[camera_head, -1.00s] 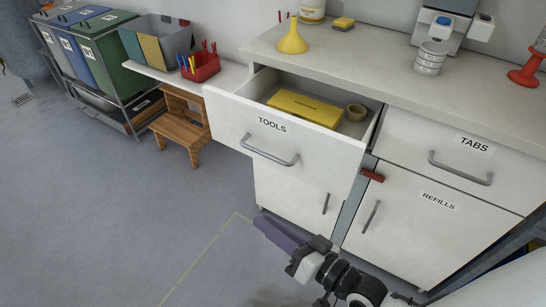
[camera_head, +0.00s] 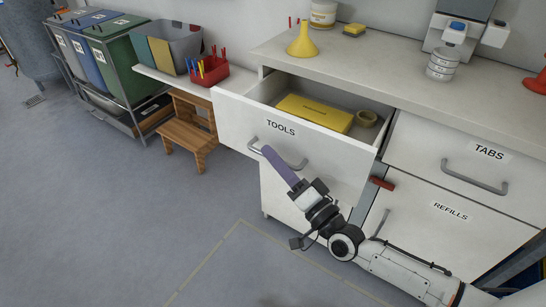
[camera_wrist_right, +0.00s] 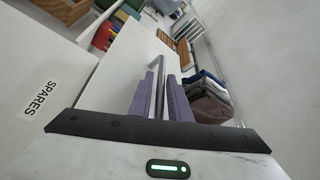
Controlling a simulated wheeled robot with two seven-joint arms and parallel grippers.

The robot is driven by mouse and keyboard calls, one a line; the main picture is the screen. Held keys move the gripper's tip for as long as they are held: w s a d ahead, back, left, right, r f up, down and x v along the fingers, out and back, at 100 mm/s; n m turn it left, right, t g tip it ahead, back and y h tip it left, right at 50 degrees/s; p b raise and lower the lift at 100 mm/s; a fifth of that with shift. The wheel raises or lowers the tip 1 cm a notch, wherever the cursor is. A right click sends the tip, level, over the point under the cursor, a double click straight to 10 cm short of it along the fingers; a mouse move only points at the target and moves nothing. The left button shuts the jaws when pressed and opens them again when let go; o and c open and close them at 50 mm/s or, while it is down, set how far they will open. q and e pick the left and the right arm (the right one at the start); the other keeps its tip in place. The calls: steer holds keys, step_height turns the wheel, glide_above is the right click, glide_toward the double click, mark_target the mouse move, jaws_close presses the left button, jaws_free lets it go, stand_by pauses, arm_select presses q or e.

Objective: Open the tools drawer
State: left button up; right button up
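The tools drawer (camera_head: 236,122), white with a TOOLS label, is pulled partly out of the cabinet. A yellow case (camera_head: 312,112) and a roll of tape (camera_head: 366,118) lie inside. Its grey bar handle (camera_head: 252,142) is on the front. My right gripper (camera_head: 270,152) has its purple fingers at the handle's left part. In the right wrist view, the handle (camera_wrist_right: 160,75) runs between the two fingers (camera_wrist_right: 162,95), with a narrow gap beside it, so the gripper looks open around it. My left gripper is not in view.
The TABS drawer (camera_head: 430,150) and REFILLS door (camera_head: 425,230) are closed at the right. A red block (camera_head: 382,183) sits at the cabinet post. A wooden step stool (camera_head: 190,135) and bins (camera_head: 125,60) stand at the left. The floor (camera_head: 120,220) in front is clear.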

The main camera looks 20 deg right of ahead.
steer(key=shift+w+a+r, duration=0.1)
steer(key=shift+w, duration=0.2)
jaws_close()
steer(key=s+a+p, duration=0.2)
steer(key=s+a, duration=0.1)
steer(key=shift+a, duration=0.3)
jaws_free()
